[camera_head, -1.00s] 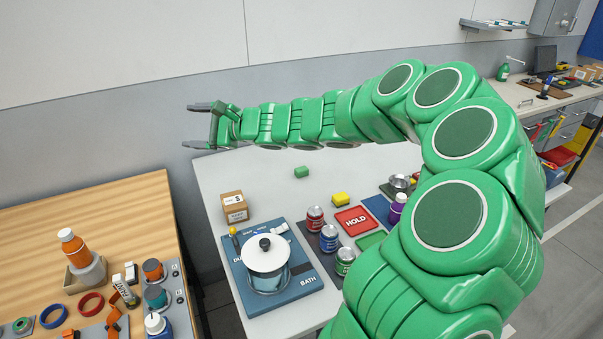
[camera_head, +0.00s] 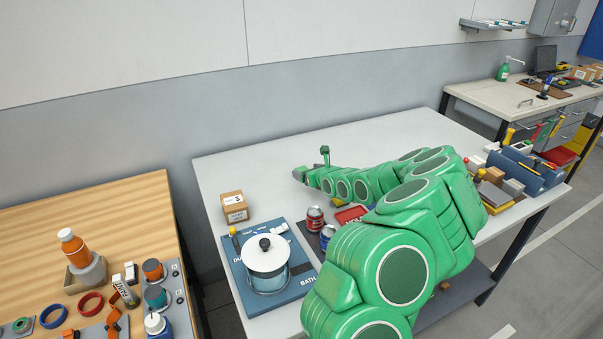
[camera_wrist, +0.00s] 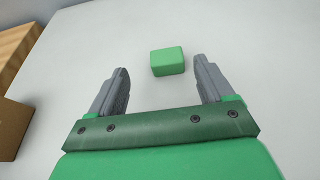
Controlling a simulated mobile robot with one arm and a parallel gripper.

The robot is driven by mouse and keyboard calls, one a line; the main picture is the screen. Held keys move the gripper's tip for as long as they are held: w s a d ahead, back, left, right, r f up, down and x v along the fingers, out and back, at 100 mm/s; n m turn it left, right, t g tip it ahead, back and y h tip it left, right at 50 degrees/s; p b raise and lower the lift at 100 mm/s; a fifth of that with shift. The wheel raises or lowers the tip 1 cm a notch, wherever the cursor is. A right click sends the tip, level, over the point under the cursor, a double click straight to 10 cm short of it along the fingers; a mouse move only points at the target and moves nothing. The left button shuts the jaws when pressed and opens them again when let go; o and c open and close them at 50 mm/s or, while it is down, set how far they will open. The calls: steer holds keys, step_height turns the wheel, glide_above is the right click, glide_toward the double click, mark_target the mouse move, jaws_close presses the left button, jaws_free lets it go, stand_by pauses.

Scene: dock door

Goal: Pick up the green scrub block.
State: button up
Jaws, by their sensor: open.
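The green scrub block (camera_wrist: 167,61) lies on the white table in the wrist view. It sits just beyond my open fingertips, a little right of the middle between them, and nothing touches it. My gripper (camera_wrist: 161,83) is open and empty, its two grey fingers spread wider than the block. In the head view my gripper (camera_head: 297,173) is low over the back part of the white table (camera_head: 220,180). The block cannot be made out in the head view, where my gripper and arm cover that area.
A cardboard box (camera_head: 234,206) stands left of my gripper. A red HOLD tray (camera_head: 350,214) is partly behind my arm. The table's back is clear.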

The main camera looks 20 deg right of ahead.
mark_target(302, 169)
steer(key=shift+x, duration=1.25)
steer(key=shift+d+f, duration=0.1)
steer(key=shift+w+d+f, duration=0.1)
steer(key=shift+w+f, duration=0.3)
steer(key=shift+w, duration=0.25)
steer(key=shift+w+d+f, duration=0.15)
steer(key=shift+w+f, duration=0.2)
steer(key=shift+w, duration=0.3)
steer(key=shift+x, duration=1.1)
steer(key=shift+r, duration=0.15)
steer(key=shift+c, duration=0.5)
steer(key=c, duration=0.9)
